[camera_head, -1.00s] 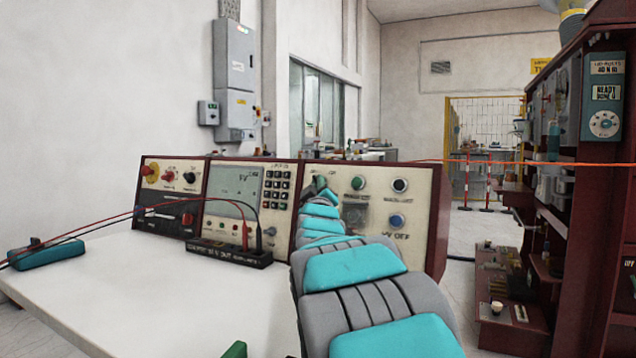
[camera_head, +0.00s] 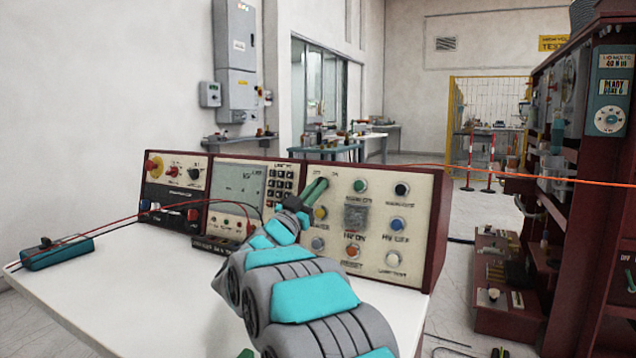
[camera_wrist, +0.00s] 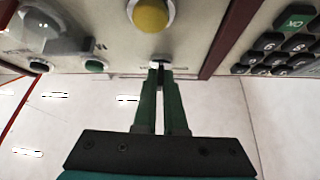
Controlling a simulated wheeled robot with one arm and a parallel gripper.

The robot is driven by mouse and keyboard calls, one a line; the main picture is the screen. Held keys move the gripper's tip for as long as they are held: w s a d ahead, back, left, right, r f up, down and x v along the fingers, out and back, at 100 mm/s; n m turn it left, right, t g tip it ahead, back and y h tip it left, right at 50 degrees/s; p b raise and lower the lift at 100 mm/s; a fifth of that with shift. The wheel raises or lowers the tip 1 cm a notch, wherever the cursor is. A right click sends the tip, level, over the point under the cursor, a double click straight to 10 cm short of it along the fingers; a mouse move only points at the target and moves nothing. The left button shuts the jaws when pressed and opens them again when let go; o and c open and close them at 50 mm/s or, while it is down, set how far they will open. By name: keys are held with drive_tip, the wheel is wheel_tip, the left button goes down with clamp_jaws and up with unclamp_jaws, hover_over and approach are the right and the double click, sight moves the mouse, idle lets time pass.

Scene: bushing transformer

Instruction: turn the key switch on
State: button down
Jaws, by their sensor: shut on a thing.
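The control panel (camera_head: 385,228) stands at the back right of the white desk, with several knobs and buttons. My gripper (camera_head: 318,184) reaches its upper left part, its green fingers slanting up to the panel face. In the wrist view my gripper (camera_wrist: 161,68) has its two green fingers close together at the panel, with a narrow gap between them. They are shut on the small key switch (camera_wrist: 161,60), mostly hidden between the tips. I cannot tell its turn angle. A yellow button (camera_wrist: 150,14) sits beside it, apart from the fingers; it also shows in the head view (camera_head: 320,212).
A meter unit with a screen and keypad (camera_head: 238,187) adjoins the panel at left. A teal box (camera_head: 57,253) with cables lies on the white desk (camera_head: 130,300). A dark red rack (camera_head: 585,200) stands at right.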

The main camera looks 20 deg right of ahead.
drive_tip(key=shift+w+a+r+m+g+h+p, duration=0.2)
drive_tip(key=shift+m+g+p, duration=0.4)
drive_tip(key=shift+m+g, duration=1.85)
drive_tip(key=shift+w+d+m+g+h+p, duration=0.1)
drive_tip(key=shift+m+g+h+p, duration=0.35)
drive_tip(key=shift+m+g, duration=1.95)
drive_tip(key=shift+m+t+y, duration=0.25)
drive_tip(key=shift+m+t, duration=0.2)
drive_tip(key=shift+m, duration=0.5)
drive_tip(key=c, duration=1)
unclamp_jaws()
drive_tip(key=shift+a, duration=0.1)
drive_tip(key=v, duration=0.7)
drive_tip(key=shift+s+a+f, duration=0.1)
drive_tip(key=shift+a, duration=0.2)
